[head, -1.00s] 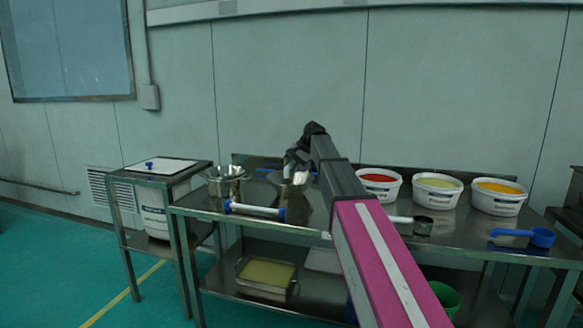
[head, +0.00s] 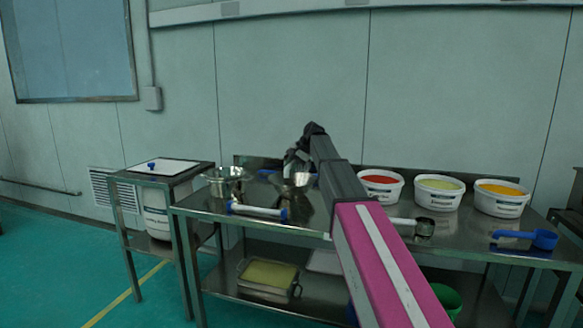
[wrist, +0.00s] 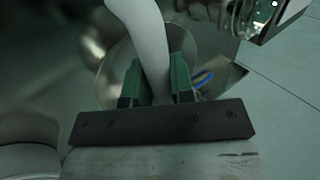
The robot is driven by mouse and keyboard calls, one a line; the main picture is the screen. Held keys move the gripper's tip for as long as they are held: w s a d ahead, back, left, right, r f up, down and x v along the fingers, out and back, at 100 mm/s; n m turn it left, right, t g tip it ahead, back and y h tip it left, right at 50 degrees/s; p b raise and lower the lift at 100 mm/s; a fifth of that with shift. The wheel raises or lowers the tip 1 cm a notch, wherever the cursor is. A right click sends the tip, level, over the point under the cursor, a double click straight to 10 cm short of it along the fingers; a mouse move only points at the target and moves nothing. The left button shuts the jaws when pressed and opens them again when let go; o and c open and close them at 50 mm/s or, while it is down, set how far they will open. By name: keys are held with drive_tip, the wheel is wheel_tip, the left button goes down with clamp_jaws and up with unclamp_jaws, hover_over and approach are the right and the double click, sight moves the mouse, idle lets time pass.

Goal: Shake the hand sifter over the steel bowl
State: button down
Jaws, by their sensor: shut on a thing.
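My gripper (wrist: 157,82) is shut on a pale grey handle (wrist: 150,40), which runs up between its two green fingers in the wrist view. A round, pale, partly see-through shape (wrist: 108,78) lies behind the fingers; it looks like part of the hand sifter. In the head view, a metal sifter-like cup (head: 297,182) is below my dark wrist, above or on the steel table; I cannot tell if they touch. The shiny steel bowl (head: 228,184) stands to its left, near the table's left end. My arm hides part of the view, and the fingertips are unclear there.
A blue-ended white roller-like tool (head: 257,211) lies at the table's front edge.

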drive_tip(key=shift+w+a, duration=0.2)
drive_tip(key=shift+w, duration=0.3)
drive_tip(key=shift+a, duration=0.15)
idle(0.5)
drive_tip(key=shift+w+a, duration=0.25)
drive_tip(key=shift+a, duration=0.4)
drive_tip(key=shift+w+a, duration=0.2)
drive_tip(key=shift+a, duration=0.5)
drive_tip(key=shift+w+a, duration=0.25)
drive_tip(key=shift+a, duration=0.4)
drive_tip(key=shift+s+d, duration=0.25)
drive_tip(key=shift+d, duration=0.45)
drive_tip(key=shift+s+d, duration=0.2)
drive_tip(key=shift+d, duration=0.55)
drive_tip(key=shift+s+d, duration=0.25)
drive_tip(key=shift+d, duration=0.45)
drive_tip(key=shift+a, duration=0.15)
idle(1.1)
